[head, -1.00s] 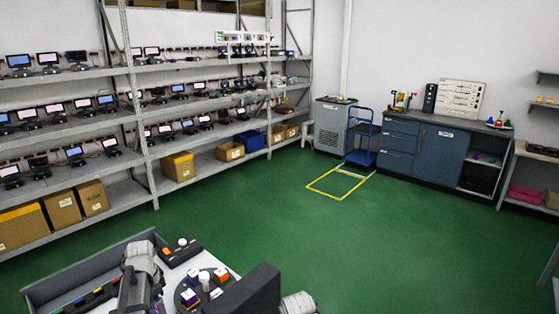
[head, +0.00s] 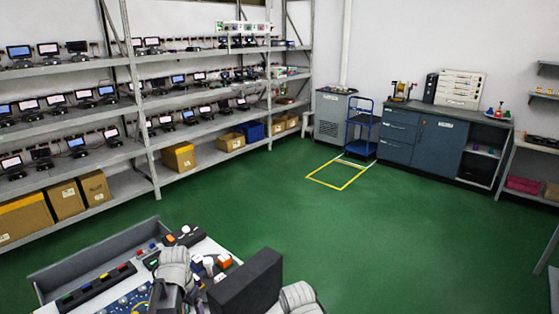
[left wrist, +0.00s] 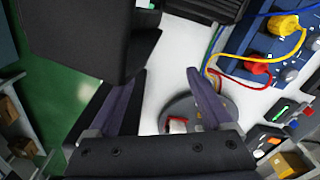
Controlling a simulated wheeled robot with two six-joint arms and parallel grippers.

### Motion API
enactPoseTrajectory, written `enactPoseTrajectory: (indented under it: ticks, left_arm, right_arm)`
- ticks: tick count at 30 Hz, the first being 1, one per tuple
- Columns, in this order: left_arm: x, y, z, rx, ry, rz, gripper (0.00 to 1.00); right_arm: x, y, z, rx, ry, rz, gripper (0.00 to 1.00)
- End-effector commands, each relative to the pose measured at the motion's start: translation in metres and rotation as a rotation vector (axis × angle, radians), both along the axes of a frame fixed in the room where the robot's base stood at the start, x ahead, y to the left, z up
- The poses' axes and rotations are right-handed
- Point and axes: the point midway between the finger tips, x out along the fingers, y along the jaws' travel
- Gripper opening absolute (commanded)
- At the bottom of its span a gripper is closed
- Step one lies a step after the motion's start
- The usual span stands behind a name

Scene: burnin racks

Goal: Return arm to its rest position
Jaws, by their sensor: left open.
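My left gripper (left wrist: 166,74) is open in the left wrist view, with its two dark fingers apart and nothing held between them. It hangs over a white work surface (left wrist: 178,62) and a round grey disc (left wrist: 176,112) carrying small objects, partly hidden by the fingers. In the head view my left arm is folded low at the bottom centre and its fingertips cannot be made out. My right gripper does not show in either view.
The work surface has a grey raised edge (head: 95,262), a dark strip with coloured buttons (head: 97,287) and a blue board (head: 130,302). In the left wrist view, yellow and red plugs with cables (left wrist: 285,25) lie close by. Shelves (head: 70,125) stand left; green floor (head: 250,212) is open.

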Motion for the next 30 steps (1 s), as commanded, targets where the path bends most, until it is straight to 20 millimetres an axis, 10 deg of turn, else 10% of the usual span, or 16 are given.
enactPoseTrajectory:
  ticks: [11,21,30]
  left_arm:
    - [-0.072,-0.093,0.001,-0.025,-0.039,0.355,0.84]
    - [-0.104,-0.174,0.001,0.065,0.036,0.107,0.84]
    - [-0.121,-0.198,0.001,0.104,0.058,0.025,0.84]
  right_arm:
    - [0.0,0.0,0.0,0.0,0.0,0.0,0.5]
    - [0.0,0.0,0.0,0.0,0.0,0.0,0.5]
    - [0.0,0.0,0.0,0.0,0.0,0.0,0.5]
